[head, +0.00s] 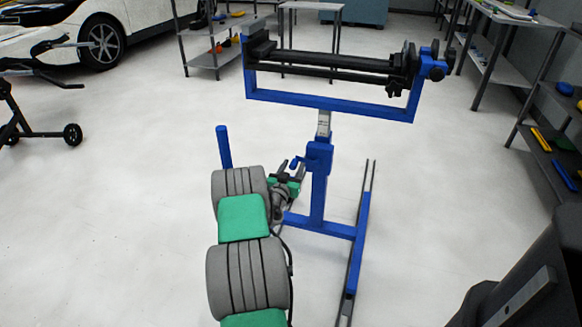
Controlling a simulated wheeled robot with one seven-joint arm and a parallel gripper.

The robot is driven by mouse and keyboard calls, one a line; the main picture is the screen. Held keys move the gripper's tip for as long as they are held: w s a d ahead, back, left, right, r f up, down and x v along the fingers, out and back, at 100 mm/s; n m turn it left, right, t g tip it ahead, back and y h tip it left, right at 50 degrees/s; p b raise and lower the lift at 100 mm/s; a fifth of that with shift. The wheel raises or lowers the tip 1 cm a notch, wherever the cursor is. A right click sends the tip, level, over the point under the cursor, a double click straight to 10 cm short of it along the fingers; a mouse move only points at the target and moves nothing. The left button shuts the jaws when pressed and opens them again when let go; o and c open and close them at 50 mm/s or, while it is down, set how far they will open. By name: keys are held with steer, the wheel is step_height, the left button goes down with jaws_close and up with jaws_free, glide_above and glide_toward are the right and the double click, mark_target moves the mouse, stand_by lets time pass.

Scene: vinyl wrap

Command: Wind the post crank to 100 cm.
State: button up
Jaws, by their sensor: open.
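A blue stand (318,190) holds a wide blue frame with black rollers on top. Its post shows a short silver section (323,123) with markings too small to read. A blue housing (319,157) sits on the post below this section. The crank (295,162) appears as a small blue handle sticking out on the housing's left side. My gripper (290,178) is open, just below and left of the crank handle, with its fingers pointing toward the post. I cannot tell whether a finger touches the handle. My arm partly hides the stand's left foot.
The roller frame (330,103) spreads wide above the post. The stand's right foot rail (357,245) runs along the floor. A black object (525,285) fills the lower right corner. Shelves (555,150) stand at right, a car (70,35) at back left.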

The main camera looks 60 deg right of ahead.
steer(key=shift+w+d, duration=0.1)
steer(key=shift+d, duration=0.25)
steer(key=shift+c, duration=0.2)
jaws_close()
stand_by(1.0)
